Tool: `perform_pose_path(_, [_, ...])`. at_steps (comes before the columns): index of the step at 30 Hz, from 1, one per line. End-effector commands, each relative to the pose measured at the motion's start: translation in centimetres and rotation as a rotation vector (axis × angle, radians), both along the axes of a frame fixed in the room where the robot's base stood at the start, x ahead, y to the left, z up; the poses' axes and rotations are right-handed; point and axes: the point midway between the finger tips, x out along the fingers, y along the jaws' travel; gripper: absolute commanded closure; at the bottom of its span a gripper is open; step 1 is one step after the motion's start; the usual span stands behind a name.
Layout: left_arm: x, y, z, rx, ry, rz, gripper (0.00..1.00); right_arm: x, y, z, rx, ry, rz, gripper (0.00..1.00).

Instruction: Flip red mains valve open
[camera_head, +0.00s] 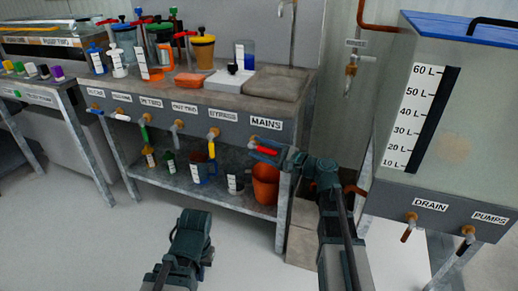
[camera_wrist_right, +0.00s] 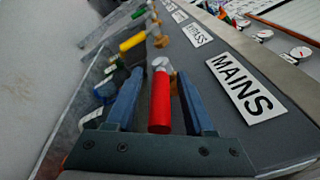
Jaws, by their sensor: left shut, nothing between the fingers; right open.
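The red mains valve handle (camera_head: 264,151) sits on the bench front below the MAINS label (camera_head: 266,124). In the right wrist view the red handle (camera_wrist_right: 160,103) lies lengthwise between the two blue-grey fingers, with a gap on each side, below a metal knob. My right gripper (camera_head: 280,152), also in its wrist view (camera_wrist_right: 158,80), is open around the handle and not clamped on it. My left gripper (camera_head: 190,222) is shut and empty, over the floor in front of the bench, well apart from the valve.
More valves with coloured handles line the bench front to the left, including a yellow one (camera_head: 212,147). An orange bucket (camera_head: 265,186) and several jugs stand on the lower shelf. A tank (camera_head: 455,110) stands to the right. The floor in front is clear.

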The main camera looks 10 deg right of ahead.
Motion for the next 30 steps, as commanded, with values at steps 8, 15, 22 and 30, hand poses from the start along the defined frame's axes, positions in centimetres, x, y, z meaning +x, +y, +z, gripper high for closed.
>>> perform_pose_path(8, [0.00,0.00,0.00,0.000,0.000,0.000,1.00,0.24,0.24,0.00,0.000,0.000,-0.001,0.47])
perform_pose_path(15, [0.00,0.00,0.00,0.000,0.000,0.000,1.00,0.22,0.24,0.00,0.000,0.000,0.000,0.76])
perform_pose_path(22, [0.00,0.00,0.00,0.000,0.000,0.000,1.00,0.22,0.24,0.00,0.000,0.000,0.000,1.00])
perform_pose_path(30, [0.00,0.00,0.00,0.000,0.000,0.000,1.00,0.21,0.23,-0.01,0.000,0.000,0.000,1.00])
